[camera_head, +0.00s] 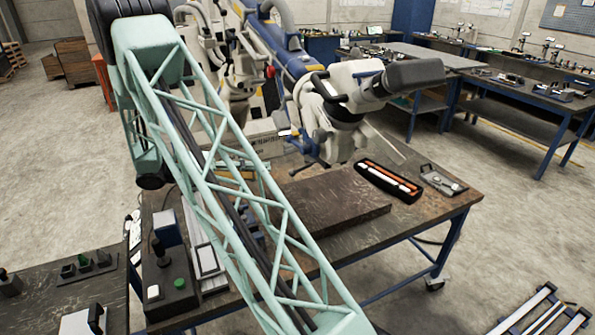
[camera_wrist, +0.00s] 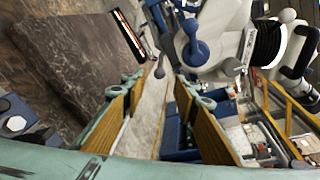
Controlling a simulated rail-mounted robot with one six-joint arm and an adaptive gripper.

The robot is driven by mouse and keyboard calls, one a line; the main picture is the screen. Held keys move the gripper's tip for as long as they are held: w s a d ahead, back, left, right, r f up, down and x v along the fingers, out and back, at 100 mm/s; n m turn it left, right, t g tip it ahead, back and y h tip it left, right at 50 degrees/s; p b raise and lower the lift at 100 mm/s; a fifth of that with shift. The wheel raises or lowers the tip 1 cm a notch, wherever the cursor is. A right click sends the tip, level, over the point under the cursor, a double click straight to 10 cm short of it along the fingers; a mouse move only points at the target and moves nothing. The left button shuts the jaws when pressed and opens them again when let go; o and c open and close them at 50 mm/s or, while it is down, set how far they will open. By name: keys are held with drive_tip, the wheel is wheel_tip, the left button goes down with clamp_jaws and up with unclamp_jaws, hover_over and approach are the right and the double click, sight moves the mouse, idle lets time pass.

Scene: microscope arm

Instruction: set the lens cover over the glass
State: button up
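A white and blue microscope arm hangs over the workbench in the head view, its white microscope head (camera_head: 345,105) carrying a dark grey block (camera_head: 412,75). White parts of the microscope (camera_wrist: 225,38), with a black ribbed sleeve, also show at upper right in the wrist view. I cannot single out the lens cover or the glass in either view. In the head view my pale green lattice arm crosses the bench, and my gripper is out of frame.
The workbench (camera_head: 425,205) bears a dark brown slab (camera_head: 325,200), a black tray with orange and white rods (camera_head: 388,182) and a small grey tray (camera_head: 442,180). A control box with a green button (camera_head: 178,283) stands at left. Other benches line the right.

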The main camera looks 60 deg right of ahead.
sight(297, 170)
drive_tip(key=shift+s+d, duration=0.1)
drive_tip(key=shift+x, duration=6.75)
clamp_jaws()
